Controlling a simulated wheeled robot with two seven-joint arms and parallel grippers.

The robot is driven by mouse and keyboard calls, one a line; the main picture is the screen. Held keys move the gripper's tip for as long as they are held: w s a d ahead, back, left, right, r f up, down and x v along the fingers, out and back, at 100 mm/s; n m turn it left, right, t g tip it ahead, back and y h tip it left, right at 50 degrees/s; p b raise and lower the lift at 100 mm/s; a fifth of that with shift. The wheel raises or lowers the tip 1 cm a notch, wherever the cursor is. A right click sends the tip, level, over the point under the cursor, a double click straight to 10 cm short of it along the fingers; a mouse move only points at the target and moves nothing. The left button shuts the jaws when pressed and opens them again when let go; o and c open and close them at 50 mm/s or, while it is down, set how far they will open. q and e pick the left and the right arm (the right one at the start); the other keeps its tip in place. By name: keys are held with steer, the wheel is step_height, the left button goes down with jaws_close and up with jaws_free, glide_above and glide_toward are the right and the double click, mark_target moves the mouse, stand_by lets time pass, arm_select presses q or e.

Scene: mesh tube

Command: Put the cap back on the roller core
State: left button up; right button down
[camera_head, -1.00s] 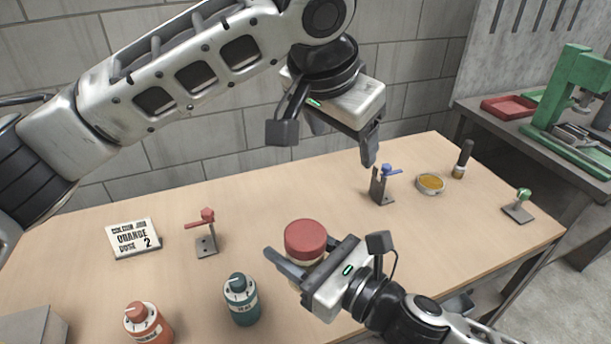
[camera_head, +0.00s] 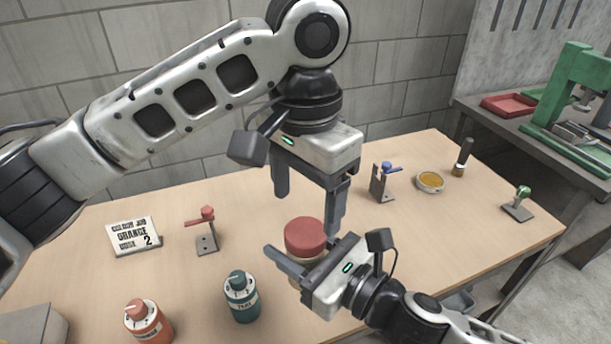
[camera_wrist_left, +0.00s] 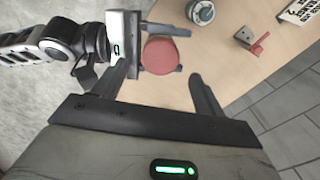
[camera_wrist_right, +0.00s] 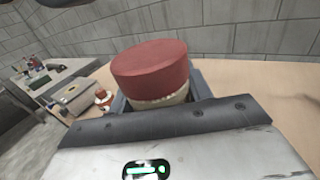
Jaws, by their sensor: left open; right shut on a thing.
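A round red cap (camera_head: 304,236) sits on top of a pale cylindrical body, the roller core, whose rim shows in the right wrist view (camera_wrist_right: 163,102). No gap shows between them; I cannot tell how firmly the cap is seated. My right gripper (camera_head: 308,262) is shut around the pale body, below the cap, and holds it roughly upright near the table's middle. My left gripper (camera_head: 308,208) points down, open and empty, above the cap. The cap also shows between its fingers in the left wrist view (camera_wrist_left: 160,55), beyond the tips. Most of the core is hidden.
A red-topped bracket (camera_head: 206,232), a sign card (camera_head: 134,236), a teal bottle (camera_head: 241,296) and an orange bottle (camera_head: 147,322) stand left. A blue-topped bracket (camera_head: 383,182), yellow dish (camera_head: 430,182), brush (camera_head: 463,158) and green-topped stand (camera_head: 518,205) are right. Bare table lies between.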

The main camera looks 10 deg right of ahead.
mark_target(306, 231)
arm_select(q)
steer(key=shift+f, duration=2.6)
steer(key=c, duration=1)
steer(key=o, duration=1.2)
steer(key=shift+c, duration=0.2)
step_height(306, 231, up, 12)
